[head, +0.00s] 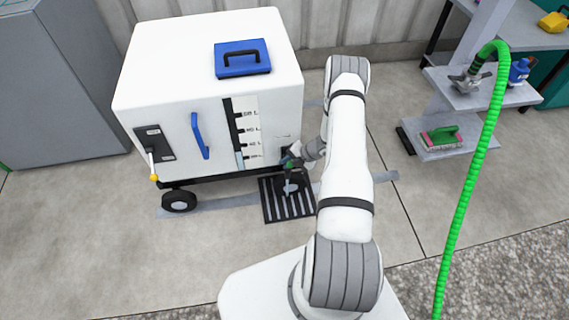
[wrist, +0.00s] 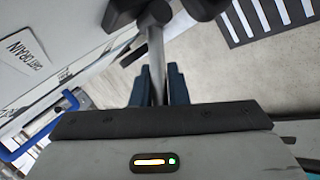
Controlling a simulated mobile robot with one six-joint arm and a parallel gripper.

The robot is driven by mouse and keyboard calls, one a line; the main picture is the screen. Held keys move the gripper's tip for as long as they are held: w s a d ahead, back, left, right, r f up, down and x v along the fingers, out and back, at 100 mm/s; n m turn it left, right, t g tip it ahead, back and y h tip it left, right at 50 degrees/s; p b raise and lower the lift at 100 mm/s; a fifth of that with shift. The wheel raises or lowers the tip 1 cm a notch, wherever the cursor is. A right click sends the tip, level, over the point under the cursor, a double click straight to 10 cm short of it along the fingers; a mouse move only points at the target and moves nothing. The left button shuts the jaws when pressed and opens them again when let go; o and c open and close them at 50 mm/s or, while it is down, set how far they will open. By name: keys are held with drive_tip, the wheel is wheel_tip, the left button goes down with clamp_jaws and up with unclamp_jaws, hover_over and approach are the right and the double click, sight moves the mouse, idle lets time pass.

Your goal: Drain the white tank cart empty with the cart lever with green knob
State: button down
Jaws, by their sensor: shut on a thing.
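The white tank cart (head: 200,70) stands left of centre in the head view. Its front has a level scale (head: 245,133), with a pale blue strip low beside the marks. My gripper (head: 296,160) is at the cart's lower right corner. In the wrist view my gripper (wrist: 158,82) has its dark fingers shut around a grey metal rod, the cart lever (wrist: 155,48). The rod runs up to a dark fitting (wrist: 152,12). A "cart drain" label (wrist: 27,62) is on the cart beside it. The green knob is not clear in the wrist view.
A slotted black floor grate (head: 285,207) lies below the lever. A second lever with a yellow knob (head: 153,177) is on the cart's left front. A blue handle (head: 199,136) is between. A green hose (head: 468,185) hangs at right, near a shelf (head: 480,98).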

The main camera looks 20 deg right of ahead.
drive_tip(key=c, duration=1.5)
unclamp_jaws()
drive_tip(key=shift+s+a+r, duration=0.1)
drive_tip(key=shift+s+a, duration=0.25)
drive_tip(key=shift+a, duration=0.1)
drive_tip(key=shift+o, duration=0.3)
drive_tip(key=shift+w+d, duration=0.1)
drive_tip(key=shift+d+r, duration=0.1)
drive_tip(key=p+v, duration=0.1)
drive_tip(key=v, duration=0.6)
drive_tip(key=shift+d+r+p, duration=0.2)
drive_tip(key=shift+r+p, duration=0.05)
drive_tip(key=shift+p, duration=0.05)
